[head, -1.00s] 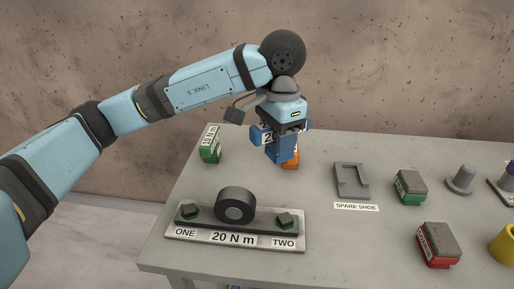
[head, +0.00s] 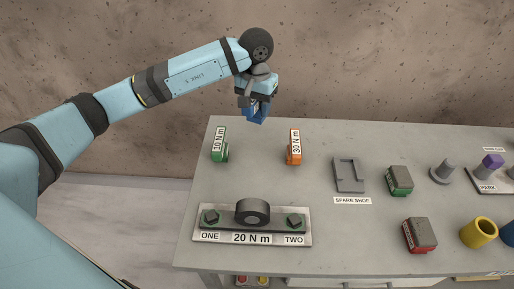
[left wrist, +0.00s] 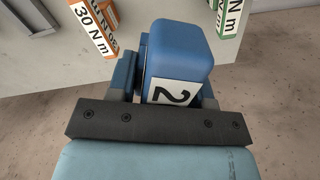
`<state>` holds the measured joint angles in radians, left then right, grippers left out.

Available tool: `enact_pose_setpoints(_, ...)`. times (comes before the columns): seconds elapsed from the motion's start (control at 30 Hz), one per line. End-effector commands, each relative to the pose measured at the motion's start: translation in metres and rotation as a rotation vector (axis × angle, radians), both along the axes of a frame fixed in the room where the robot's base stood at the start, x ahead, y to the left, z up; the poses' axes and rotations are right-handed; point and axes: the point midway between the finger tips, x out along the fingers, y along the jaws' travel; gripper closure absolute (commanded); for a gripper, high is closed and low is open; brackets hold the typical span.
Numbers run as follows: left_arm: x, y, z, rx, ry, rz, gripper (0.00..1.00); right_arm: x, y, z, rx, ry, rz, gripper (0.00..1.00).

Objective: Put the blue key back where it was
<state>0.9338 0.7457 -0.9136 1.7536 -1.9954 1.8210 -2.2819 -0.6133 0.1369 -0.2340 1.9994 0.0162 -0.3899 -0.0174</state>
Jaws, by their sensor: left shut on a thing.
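My left gripper (head: 255,102) is shut on the blue key (head: 257,115) and holds it in the air near the slab's back edge, apart from the other keys. In the left wrist view the blue key (left wrist: 178,48) sits between the fingers, with part of a white label reading "2" showing. The green key (head: 219,146), labelled 10 N m, and the orange key (head: 295,148), labelled 30 N m, stand on the slab with a bare patch between them. The green key (left wrist: 229,17) and orange key (left wrist: 95,35) also show in the left wrist view. My right gripper is out of view.
In front lies a plate (head: 204,239) marked ONE, 20 N m and TWO, with a black ring (head: 253,211). To the right are the spare shoe (head: 347,176), a green-based block (head: 399,181), a red-based block (head: 420,235) and a yellow cup (head: 479,233).

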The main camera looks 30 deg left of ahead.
Motion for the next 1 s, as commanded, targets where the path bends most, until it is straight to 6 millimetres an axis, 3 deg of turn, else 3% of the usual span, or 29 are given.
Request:
enact_pose_setpoints(0.2,-0.001,0.000,-0.061,0.000,0.006,0.000,0.96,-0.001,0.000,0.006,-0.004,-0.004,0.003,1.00)
enact_pose_setpoints(0.4,-0.001,-0.001,-0.106,0.000,0.003,-0.001,0.96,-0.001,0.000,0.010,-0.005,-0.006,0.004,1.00)
enact_pose_setpoints(1.0,0.000,0.000,-0.167,-0.001,0.000,-0.001,0.96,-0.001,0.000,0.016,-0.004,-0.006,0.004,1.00)
